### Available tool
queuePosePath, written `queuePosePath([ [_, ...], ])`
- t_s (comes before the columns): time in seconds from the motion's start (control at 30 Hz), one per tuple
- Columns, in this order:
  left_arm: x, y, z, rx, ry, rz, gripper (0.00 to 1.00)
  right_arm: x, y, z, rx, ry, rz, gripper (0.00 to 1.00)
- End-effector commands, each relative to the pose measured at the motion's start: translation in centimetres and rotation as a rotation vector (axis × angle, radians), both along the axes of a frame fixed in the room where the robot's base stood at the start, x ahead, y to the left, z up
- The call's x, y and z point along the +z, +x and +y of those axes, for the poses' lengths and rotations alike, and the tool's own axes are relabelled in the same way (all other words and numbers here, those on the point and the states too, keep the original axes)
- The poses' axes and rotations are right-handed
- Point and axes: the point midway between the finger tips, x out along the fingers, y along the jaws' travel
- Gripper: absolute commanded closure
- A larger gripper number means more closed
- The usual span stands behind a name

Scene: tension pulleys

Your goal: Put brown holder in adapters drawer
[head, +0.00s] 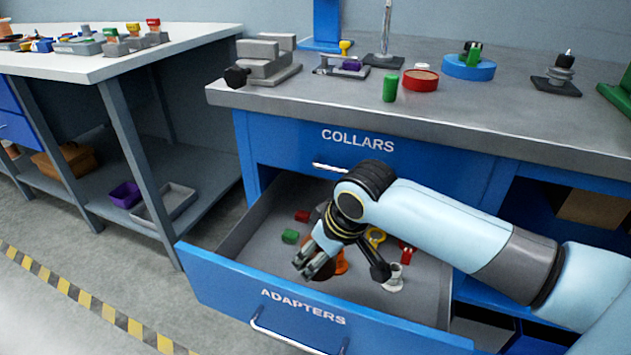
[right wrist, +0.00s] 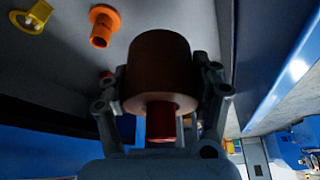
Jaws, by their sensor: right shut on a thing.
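My right gripper (head: 315,262) reaches into the open adapters drawer (head: 225,284). In the right wrist view my right gripper (right wrist: 160,95) is shut on the brown holder (right wrist: 160,62), a wide brown cylinder with a narrower reddish stem toward the palm. The grey drawer floor lies beyond it. In the head view the gripper mostly hides the holder, and whether the holder touches the floor cannot be told. My left gripper is not in view.
The drawer also holds an orange adapter (right wrist: 102,25), a yellow ring piece (head: 375,237), a green piece (head: 290,236), a red piece (head: 302,215) and a white piece (head: 394,279). The closed collars drawer (head: 290,155) and the grey worktop (head: 330,100) are above.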

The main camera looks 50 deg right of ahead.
Motion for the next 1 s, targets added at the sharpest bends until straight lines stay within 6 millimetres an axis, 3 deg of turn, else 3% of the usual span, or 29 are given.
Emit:
queuePosePath([
  [0.17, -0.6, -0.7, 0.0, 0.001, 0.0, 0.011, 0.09, -0.9, 1.6, 0.3, -0.003, 0.001, -0.004, 0.77],
  [0.6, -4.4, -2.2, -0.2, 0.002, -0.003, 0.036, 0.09, -6.5, 10.5, 2.3, -0.003, 0.001, 0.0, 0.77],
  [0.83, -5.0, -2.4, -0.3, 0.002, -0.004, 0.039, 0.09, -7.6, 11.5, 2.5, -0.002, 0.0, 0.001, 0.77],
  [1.0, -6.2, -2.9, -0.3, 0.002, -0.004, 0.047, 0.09, -10.4, 11.4, 2.5, -0.002, 0.001, 0.003, 0.77],
])
